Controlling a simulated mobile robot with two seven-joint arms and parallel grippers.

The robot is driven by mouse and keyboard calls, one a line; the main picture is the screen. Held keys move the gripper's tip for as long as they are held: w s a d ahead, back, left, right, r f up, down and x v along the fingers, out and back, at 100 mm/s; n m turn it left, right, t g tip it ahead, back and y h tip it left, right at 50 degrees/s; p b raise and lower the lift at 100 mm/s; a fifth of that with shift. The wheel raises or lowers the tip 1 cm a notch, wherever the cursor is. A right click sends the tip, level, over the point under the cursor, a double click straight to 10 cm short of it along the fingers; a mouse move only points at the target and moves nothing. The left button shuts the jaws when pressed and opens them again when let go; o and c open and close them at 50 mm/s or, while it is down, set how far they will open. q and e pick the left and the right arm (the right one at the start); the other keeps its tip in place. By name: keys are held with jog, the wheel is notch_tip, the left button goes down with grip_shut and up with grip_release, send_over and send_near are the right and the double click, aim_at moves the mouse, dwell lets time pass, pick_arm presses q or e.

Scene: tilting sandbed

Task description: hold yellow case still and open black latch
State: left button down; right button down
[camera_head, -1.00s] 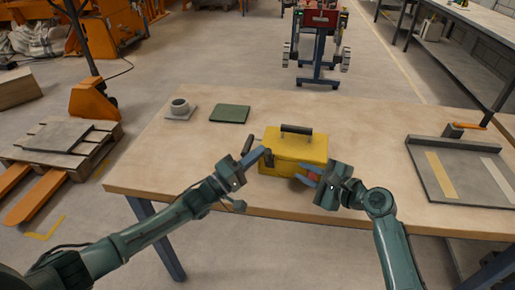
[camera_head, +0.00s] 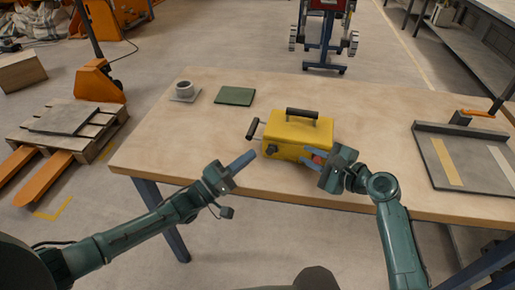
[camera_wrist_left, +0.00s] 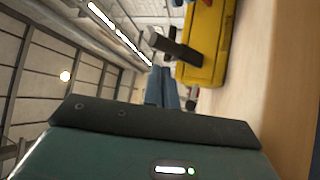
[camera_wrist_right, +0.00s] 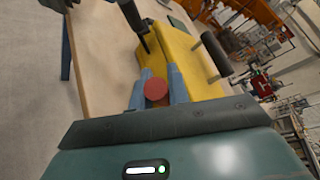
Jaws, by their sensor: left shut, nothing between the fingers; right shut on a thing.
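The yellow case (camera_head: 298,137) stands upright near the table's front edge, with a black carry handle (camera_head: 303,113) on top. A black latch lever (camera_head: 254,129) sticks out at its left end, and it also shows in the left wrist view (camera_wrist_left: 176,46). My left gripper (camera_head: 252,156) is shut and empty, in front of and left of the case, apart from the lever. My right gripper (camera_head: 311,155) is shut on a red round knob (camera_wrist_right: 156,89) at the case's front; its fingers lie on either side of the knob.
A grey board (camera_head: 470,165) with an orange-handled arm lies at the right. The tabletop between mat and case is clear.

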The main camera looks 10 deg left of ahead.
pick_arm(q)
jog(key=v, duration=0.7)
jog(key=shift+a, duration=0.2)
jog(key=shift+s, duration=0.1)
pick_arm(e)
jog(key=c, duration=1.3)
grip_release()
jog(key=shift+o, duration=0.2)
